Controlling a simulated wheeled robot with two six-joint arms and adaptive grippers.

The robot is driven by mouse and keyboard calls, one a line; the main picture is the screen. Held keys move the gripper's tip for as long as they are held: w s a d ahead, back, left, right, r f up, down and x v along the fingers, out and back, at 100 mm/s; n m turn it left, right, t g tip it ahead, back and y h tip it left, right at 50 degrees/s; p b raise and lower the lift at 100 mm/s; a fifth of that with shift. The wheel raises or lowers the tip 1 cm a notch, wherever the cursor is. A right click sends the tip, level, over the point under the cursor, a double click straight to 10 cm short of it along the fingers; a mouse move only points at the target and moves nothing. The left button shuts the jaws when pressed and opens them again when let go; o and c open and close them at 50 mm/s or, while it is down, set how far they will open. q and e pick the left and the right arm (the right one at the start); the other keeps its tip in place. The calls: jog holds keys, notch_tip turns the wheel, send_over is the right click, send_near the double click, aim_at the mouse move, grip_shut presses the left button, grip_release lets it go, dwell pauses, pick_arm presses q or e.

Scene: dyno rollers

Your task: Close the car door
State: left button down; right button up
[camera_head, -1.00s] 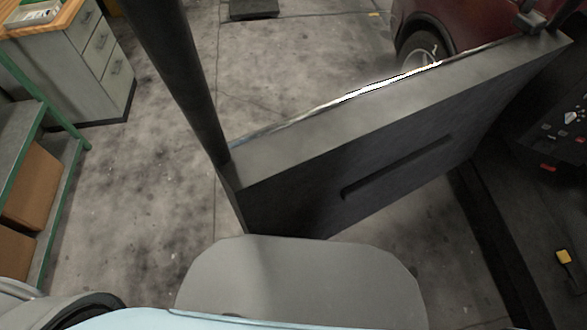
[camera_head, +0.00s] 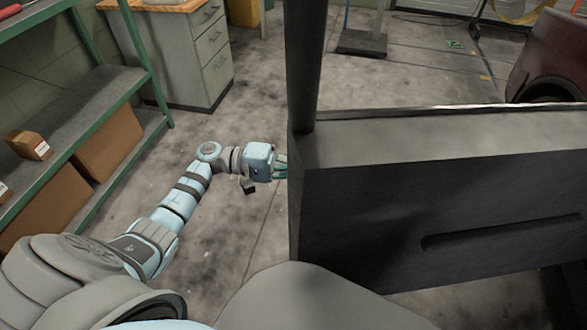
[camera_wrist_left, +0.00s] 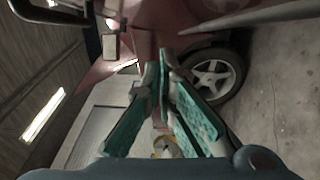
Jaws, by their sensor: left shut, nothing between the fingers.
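The car door (camera_head: 360,215) is a dark panel standing open across the right of the head view, with a long recess in its inner face and a dark post rising from its left end. My left arm reaches forward past the door's left edge. My left gripper (camera_head: 281,168) is beside that edge, its tips partly hidden by the door. In the left wrist view its green-padded fingers (camera_wrist_left: 165,58) are shut with nothing between them. I cannot tell whether they touch the door. My right gripper is out of view.
A green shelf rack (camera_head: 150,62) with cardboard boxes (camera_head: 108,143) stands at the left. A drawer cabinet (camera_head: 190,55) is behind it. A dark red car (camera_wrist_left: 195,20) with a wheel (camera_wrist_left: 214,74) shows in the wrist view. The floor between rack and door is clear.

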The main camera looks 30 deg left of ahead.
pick_arm(q)
jog(key=s+d+p, duration=0.1)
jog(key=s+d, duration=0.1)
jog(key=d, duration=0.4)
jog(key=shift+r, duration=0.15)
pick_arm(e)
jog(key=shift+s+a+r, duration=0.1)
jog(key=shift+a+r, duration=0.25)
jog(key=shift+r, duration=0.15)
